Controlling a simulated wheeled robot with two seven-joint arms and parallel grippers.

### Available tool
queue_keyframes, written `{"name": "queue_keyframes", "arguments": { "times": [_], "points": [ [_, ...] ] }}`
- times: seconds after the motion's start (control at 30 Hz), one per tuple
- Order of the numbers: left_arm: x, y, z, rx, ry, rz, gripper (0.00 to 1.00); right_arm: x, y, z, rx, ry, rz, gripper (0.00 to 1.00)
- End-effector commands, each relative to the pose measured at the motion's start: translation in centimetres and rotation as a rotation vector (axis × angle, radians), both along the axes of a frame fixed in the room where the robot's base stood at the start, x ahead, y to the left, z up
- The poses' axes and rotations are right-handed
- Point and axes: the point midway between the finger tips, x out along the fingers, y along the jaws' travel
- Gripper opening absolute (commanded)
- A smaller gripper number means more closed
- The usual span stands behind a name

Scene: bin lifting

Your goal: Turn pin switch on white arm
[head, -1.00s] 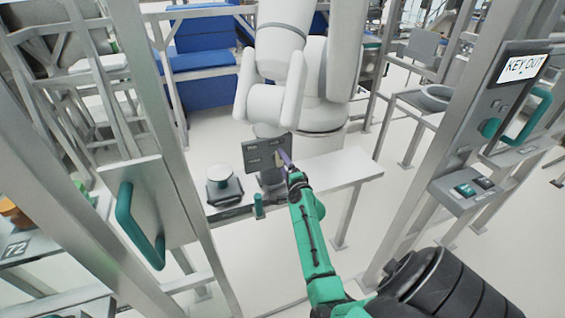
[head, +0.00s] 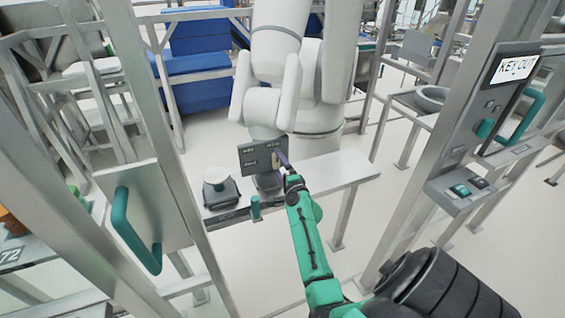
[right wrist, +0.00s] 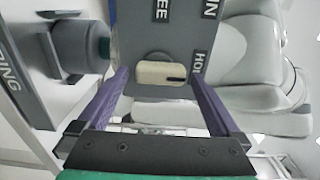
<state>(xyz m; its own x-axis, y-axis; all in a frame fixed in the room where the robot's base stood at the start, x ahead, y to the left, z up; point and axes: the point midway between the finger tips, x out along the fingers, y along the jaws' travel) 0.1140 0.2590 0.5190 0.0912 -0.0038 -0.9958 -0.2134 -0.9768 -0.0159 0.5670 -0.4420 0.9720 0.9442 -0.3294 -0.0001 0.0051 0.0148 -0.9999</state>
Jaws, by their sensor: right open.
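The large white arm (head: 318,95) stands behind the bench. A dark grey switch panel (head: 252,159) sits at its lower end, above the bench. In the right wrist view the panel (right wrist: 200,22) carries white lettering, partly cut off, and a cream pin switch knob (right wrist: 158,74) with a black mark at its right end. My right gripper (head: 280,160) is at the panel's right side. In the right wrist view its two purple fingers (right wrist: 156,82) are apart, one on each side of the knob, with gaps visible. Contact with the panel cannot be told. My left gripper is out of view.
A white bench (head: 335,174) lies below the panel. Metal gate posts flank my arm, with a green-handled plate (head: 150,215) left and a key box (head: 510,85) right.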

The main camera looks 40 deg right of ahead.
Motion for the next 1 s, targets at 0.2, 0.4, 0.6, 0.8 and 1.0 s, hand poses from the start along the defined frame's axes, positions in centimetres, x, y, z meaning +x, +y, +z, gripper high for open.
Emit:
{"name": "queue_keyframes", "arguments": {
  "times": [0.2, 0.4, 0.6, 0.8, 1.0],
  "points": [
    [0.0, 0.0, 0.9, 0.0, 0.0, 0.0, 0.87, -3.2, 1.1, 0.1, 0.001, 0.004, 0.001, 1.0],
    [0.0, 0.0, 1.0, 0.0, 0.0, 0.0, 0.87, -8.8, 3.1, -0.2, 0.001, 0.006, 0.001, 1.0],
    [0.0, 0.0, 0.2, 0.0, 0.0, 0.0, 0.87, -12.7, 4.4, -0.3, 0.001, 0.003, 0.001, 1.0],
    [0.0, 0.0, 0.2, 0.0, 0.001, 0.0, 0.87, -13.6, 4.8, 0.0, 0.002, -0.001, 0.0, 1.0],
    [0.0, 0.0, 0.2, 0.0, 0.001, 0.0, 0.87, -13.5, 4.8, 0.0, 0.002, -0.001, 0.0, 1.0]
  ]
}}
